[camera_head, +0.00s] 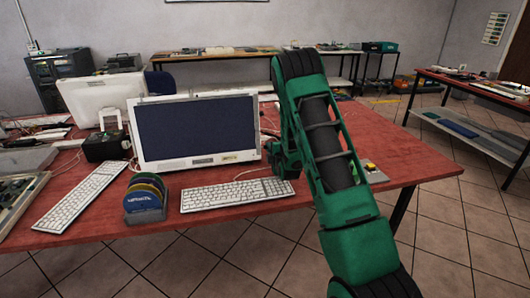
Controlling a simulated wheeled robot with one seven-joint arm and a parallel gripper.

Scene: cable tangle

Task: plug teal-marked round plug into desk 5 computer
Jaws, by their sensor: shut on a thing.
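A white all-in-one computer (150,163) with a dark screen stands on the red desk, to the left of my arm. I cannot read a desk number on it. My green arm reaches over the desk from the lower right. My gripper (279,165) is at its end, low beside the computer's right side and just above the right end of the keyboard. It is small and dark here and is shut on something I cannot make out. No teal mark or round plug can be told apart. Thin cables show faintly near the computer's right edge.
A white keyboard (237,194) lies before the computer, with a rack of discs (145,200) to its left. A second keyboard (82,196) and a black box (104,147) are further left. A small yellow-green item (374,173) sits right of my arm. The desk's right end (415,165) is bare.

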